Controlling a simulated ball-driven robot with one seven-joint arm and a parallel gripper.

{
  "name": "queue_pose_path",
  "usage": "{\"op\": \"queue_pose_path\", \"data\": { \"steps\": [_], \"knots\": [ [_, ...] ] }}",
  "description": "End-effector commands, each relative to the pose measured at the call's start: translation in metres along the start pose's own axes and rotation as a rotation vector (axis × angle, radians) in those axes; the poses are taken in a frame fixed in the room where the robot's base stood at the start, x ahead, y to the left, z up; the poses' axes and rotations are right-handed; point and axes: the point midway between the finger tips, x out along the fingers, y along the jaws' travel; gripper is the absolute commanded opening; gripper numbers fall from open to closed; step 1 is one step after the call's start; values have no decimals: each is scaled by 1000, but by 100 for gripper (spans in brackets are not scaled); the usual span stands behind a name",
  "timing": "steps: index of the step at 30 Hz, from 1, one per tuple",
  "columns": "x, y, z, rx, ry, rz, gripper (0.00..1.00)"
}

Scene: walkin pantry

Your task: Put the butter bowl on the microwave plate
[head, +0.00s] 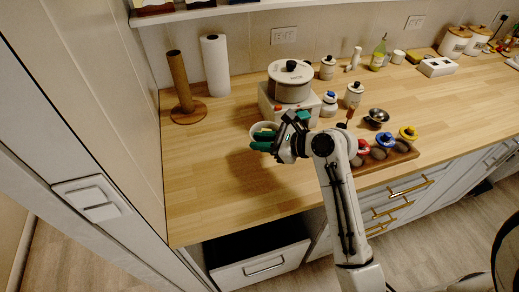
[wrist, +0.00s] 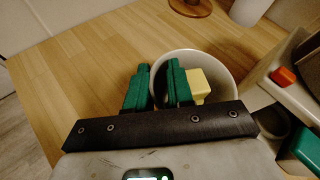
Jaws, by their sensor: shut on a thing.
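The butter bowl (head: 256,128) is white and round, with a pale yellow block of butter inside. It is near the white appliance under the pot, and my gripper covers part of it. In the wrist view, the bowl (wrist: 218,64) is upright, with the butter (wrist: 200,86) close to my right finger. My gripper (head: 270,141) has green fingers and is shut on the bowl's near-left wall, one finger inside and one outside. The fingers also show in the wrist view (wrist: 158,88). I cannot tell whether the bowl touches the counter. I cannot make out a microwave plate.
A pot (head: 290,82) stands on the white appliance (head: 304,116) behind my gripper. Jars, a metal bowl (head: 377,117) and a wooden rack (head: 385,158) are to the right. A paper towel roll (head: 215,66) stands at back left. The counter's front left (head: 212,200) is clear; a drawer (head: 262,265) below is open.

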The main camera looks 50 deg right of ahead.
Motion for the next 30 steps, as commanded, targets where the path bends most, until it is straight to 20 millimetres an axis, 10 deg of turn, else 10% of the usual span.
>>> {"op": "queue_pose_path", "data": {
  "steps": [27,28,30],
  "knots": [
    [35,-1,-48,0,-1,-1,0],
    [35,-1,-49,0,0,-1,24],
    [35,-1,-49,0,0,-1,31]
  ]
}}
